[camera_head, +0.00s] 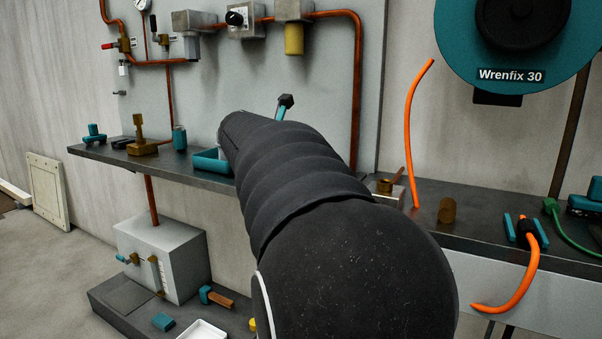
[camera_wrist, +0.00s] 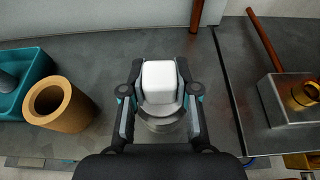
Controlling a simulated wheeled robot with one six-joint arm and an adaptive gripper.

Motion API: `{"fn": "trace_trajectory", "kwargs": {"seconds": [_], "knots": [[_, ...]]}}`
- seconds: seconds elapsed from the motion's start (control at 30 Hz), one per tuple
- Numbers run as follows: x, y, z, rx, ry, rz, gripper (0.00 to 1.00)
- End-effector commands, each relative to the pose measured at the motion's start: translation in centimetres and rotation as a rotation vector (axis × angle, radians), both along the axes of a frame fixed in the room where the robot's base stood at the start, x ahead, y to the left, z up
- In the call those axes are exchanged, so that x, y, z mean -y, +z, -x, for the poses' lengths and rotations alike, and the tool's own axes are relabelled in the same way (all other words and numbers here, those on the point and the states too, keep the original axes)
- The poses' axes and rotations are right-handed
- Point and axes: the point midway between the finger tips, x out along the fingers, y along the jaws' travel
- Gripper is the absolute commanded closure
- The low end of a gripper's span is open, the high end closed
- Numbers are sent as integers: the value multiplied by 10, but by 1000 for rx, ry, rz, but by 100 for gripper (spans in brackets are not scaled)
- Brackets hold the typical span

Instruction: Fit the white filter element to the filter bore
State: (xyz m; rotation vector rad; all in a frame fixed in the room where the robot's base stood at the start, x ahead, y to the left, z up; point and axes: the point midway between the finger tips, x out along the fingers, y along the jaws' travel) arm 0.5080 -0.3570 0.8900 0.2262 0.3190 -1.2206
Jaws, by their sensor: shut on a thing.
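In the wrist view my gripper (camera_wrist: 160,92) is shut on a white block-like piece with rounded edges, the white filter element (camera_wrist: 159,78). Its two fingers press the left and right sides. A round grey metal part (camera_wrist: 158,128) shows between the fingers on the near side of the white piece; I cannot tell whether they touch or whether this part is the filter bore. In the head view my own arm hides the gripper and the white piece.
A tan hollow cylinder (camera_wrist: 58,103) stands left of my gripper beside a teal tray (camera_wrist: 22,85). Right, past a gap in the bench, is a metal block (camera_wrist: 284,105) with a brass ring (camera_wrist: 306,94). A copper pipe (camera_head: 356,90) runs down the wall panel.

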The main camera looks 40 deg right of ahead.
Motion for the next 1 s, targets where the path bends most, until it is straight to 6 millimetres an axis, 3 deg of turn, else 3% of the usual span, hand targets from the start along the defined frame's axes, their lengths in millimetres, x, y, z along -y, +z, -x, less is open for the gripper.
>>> {"fn": "trace_trajectory", "kwargs": {"seconds": [0.03, 0.07, 0.17, 0.57, 1.0], "knots": [[0, 1, 0, 0, 0, 1, 100], [0, 1, 0, 0, 0, 1, 63], [0, 1, 0, 0, 0, 1, 41], [-6, 3, 2, 1, 2, 2, 41], [-76, 32, 25, 2, 5, 1, 41]]}}
